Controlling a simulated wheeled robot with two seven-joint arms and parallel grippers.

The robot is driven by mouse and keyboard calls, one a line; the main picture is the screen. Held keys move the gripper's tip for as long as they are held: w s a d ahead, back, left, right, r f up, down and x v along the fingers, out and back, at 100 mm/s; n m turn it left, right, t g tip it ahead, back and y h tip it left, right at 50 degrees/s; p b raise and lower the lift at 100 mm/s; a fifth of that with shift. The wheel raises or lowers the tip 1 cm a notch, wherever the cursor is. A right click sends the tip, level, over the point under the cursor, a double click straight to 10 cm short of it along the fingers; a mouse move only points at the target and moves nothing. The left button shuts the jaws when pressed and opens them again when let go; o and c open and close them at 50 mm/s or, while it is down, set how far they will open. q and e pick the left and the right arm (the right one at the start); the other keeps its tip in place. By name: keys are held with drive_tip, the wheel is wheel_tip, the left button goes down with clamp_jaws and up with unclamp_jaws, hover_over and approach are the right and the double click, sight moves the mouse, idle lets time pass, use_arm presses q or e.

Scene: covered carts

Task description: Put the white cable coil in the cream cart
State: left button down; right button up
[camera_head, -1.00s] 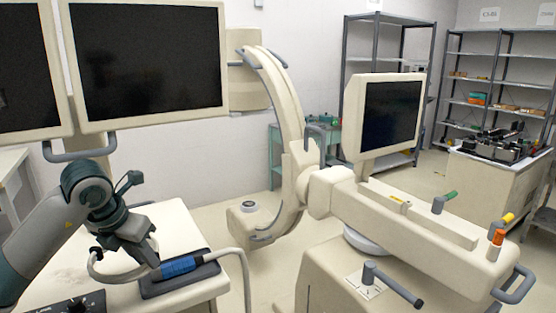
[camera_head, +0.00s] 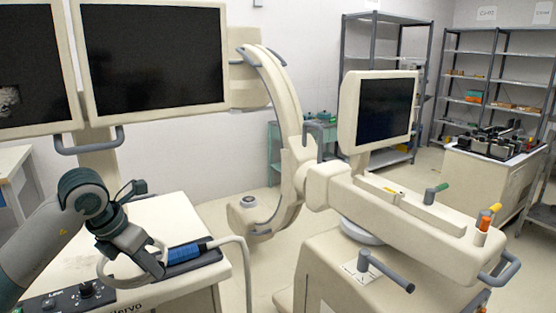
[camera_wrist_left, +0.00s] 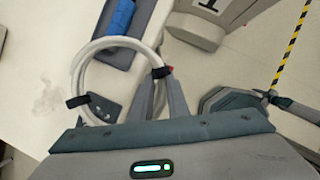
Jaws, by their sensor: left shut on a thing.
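The white cable coil (camera_head: 104,268) is a pale ring held in my left gripper (camera_head: 157,264). In the left wrist view the coil (camera_wrist_left: 77,72) shows as a loop with black straps, and the grey fingers meet its right side at one strap. The gripper holds it over the cream cart at lower left (camera_head: 72,262), beside a blue handle on a dark pad. Whether the coil touches the cart top is unclear. Another cream cart (camera_head: 330,265), bearing the arm and small monitor, stands to the right. I cannot tell which cart is meant. My right gripper is out of view.
The blue handle (camera_head: 186,252) has a pale cable running down its right side. Two large monitors (camera_head: 152,58) stand behind the left cart. A control panel (camera_head: 75,298) is at its front. Floor shows between the carts; shelves (camera_head: 490,80) stand at back right.

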use_arm(q)
drive_tip(key=s+d+f+m+g+y, duration=0.1)
drive_tip(key=s+d+f+m+g, duration=0.3)
drive_tip(key=s+m, duration=0.4)
drive_tip(key=s+d+f+m+g+y, duration=0.1)
drive_tip(key=s+d+f+m+g, duration=0.3)
drive_tip(key=m, duration=1.8)
drive_tip(key=s+f, duration=0.2)
drive_tip(key=s, duration=0.2)
drive_tip(key=shift+s+f, duration=0.15)
drive_tip(key=shift+s, duration=0.1)
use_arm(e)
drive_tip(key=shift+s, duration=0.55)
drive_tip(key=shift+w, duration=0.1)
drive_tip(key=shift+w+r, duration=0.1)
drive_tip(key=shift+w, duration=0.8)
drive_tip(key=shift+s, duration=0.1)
